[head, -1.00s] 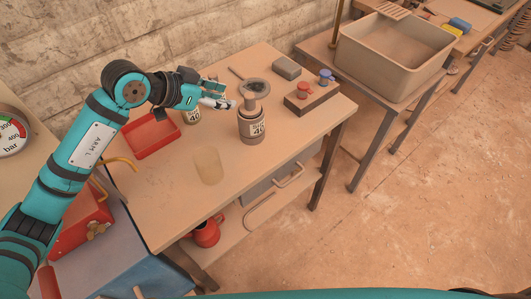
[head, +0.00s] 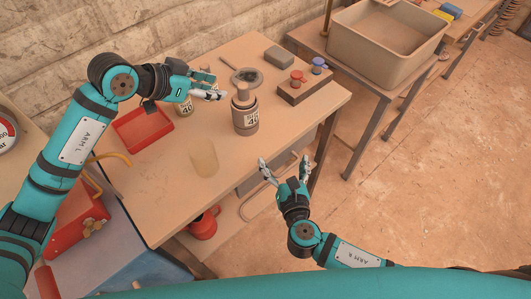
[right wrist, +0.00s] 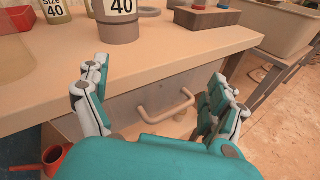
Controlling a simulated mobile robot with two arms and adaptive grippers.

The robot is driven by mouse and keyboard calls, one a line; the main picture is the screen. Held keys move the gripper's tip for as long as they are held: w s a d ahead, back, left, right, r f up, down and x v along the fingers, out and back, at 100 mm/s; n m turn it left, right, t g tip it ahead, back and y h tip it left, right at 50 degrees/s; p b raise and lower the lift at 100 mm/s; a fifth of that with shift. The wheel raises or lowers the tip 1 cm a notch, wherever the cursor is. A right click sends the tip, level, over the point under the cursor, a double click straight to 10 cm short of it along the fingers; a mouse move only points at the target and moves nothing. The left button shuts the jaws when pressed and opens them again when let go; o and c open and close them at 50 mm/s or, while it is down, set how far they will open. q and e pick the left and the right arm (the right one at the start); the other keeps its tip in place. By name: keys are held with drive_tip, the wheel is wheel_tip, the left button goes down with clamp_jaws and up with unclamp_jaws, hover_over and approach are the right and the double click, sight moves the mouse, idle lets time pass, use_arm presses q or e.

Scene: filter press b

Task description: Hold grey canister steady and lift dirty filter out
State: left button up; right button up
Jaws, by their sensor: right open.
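The grey canister (head: 246,121), labelled size 40, stands upright on the table; its lower part shows at the top of the right wrist view (right wrist: 119,28). A tan-brown piece, seemingly the dirty filter (head: 242,95), sticks up from its top. My left gripper (head: 219,88) hovers to the left of the canister top, apart from it; its finger gap is unclear. My right gripper (head: 285,163) is open and empty in front of the table edge, below and right of the canister; its spread fingers show in the right wrist view (right wrist: 157,85).
A second size 40 container (head: 185,108) stands behind my left gripper, beside a red tray (head: 117,133). A pale translucent cylinder (head: 204,160) stands nearer the front. A dark-centred round piece (head: 260,82) and a block with red and blue knobs (head: 312,88) lie behind and right.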

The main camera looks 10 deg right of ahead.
sight(244, 104)
drive_tip(key=a+r+n+t+y, duration=0.2)
drive_tip(key=a+r+n+y, duration=0.25)
drive_tip(key=r, duration=0.35)
drive_tip(key=shift+h, duration=0.65)
drive_tip(key=x, duration=1)
drive_tip(key=a+x, duration=0.1)
drive_tip(key=x, duration=0.5)
drive_tip(key=shift+f, duration=0.35)
